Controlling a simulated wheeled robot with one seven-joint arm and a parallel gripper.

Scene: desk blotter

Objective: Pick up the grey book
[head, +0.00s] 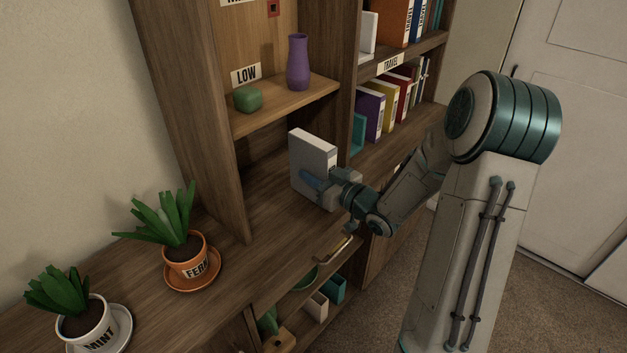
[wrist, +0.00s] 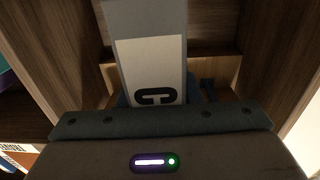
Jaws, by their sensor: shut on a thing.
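The grey book (head: 309,160) stands upright at the front of the wooden bookcase, over the counter, in the head view. My gripper (head: 322,184) is shut on the lower part of the book, with a blue finger across its near face. In the wrist view the book (wrist: 150,50) rises from my gripper (wrist: 160,100), showing a grey top and a pale label with a dark letter. The book's bottom edge is partly hidden by my gripper, so I cannot tell whether it touches the counter.
Several books (head: 370,114) stand right under TRAVEL. Potted plants FERN (head: 187,262) and MINT (head: 88,325) stand left on the counter (head: 225,285), which is clear between fern and book.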

